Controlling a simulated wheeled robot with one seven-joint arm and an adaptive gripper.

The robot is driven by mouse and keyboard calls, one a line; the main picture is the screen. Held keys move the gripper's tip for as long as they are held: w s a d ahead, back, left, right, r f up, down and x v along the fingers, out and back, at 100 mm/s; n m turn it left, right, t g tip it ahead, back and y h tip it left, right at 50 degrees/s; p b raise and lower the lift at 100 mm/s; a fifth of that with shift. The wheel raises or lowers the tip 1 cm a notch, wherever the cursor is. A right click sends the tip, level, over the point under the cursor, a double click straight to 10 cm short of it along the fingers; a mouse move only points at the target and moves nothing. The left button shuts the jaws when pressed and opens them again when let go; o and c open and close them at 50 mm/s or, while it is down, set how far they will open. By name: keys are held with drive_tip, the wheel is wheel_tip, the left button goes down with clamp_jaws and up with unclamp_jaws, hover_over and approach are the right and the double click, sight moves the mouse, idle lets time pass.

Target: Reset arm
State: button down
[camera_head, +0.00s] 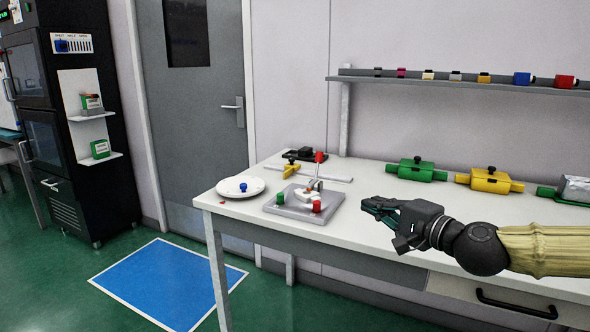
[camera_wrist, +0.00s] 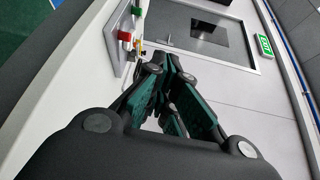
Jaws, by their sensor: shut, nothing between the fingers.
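My gripper (camera_head: 368,208) is over the front part of the white table (camera_head: 375,185), to the right of the grey fixture plate (camera_head: 297,210), and points left. Its dark fingers also show in the wrist view (camera_wrist: 172,75), shut and empty. The fixture plate carries a green knob (camera_head: 280,197), a red knob (camera_head: 316,206) and an upright lever with a red top (camera_head: 320,157). In the wrist view the plate (camera_wrist: 118,50) is at the upper left, apart from the fingers.
A white round plate (camera_head: 240,192) with a blue piece (camera_head: 243,187) stands left of the fixture. A yellow part (camera_head: 291,169) lies behind it. Green (camera_head: 417,170) and yellow (camera_head: 490,180) blocks stand along the wall. A shelf (camera_head: 450,86) with small coloured parts hangs above.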

drive_tip(key=s+a+f+n+g+h, duration=0.1)
drive_tip(key=s+a+f+g, duration=0.15)
drive_tip(key=f, duration=0.95)
drive_tip(key=s+a+f+n+g+h, duration=0.1)
drive_tip(key=a+f+g, duration=0.15)
drive_tip(key=f, duration=0.95)
drive_tip(key=s+f+n+g+h, duration=0.1)
drive_tip(key=s+f+n+g, duration=0.1)
drive_tip(key=s+f, duration=0.6)
drive_tip(key=s+f+n+g+h, duration=0.15)
drive_tip(key=s+f, duration=0.25)
drive_tip(key=f, duration=0.9)
drive_tip(key=s+d+f+n+g+h, duration=0.3)
drive_tip(key=s+d+f, duration=0.2)
drive_tip(key=s+f, duration=0.45)
drive_tip(key=s+d+f+n+g+h, duration=0.25)
drive_tip(key=s+d+f, duration=0.35)
drive_tip(key=s, duration=0.7)
wheel_tip(320, 180, up, 15)
drive_tip(key=a+p, duration=0.1)
drive_tip(key=p, duration=1.4)
drive_tip(key=shift+n+p, duration=0.3)
drive_tip(key=shift+p, duration=0.05)
drive_tip(key=shift+a, duration=0.1)
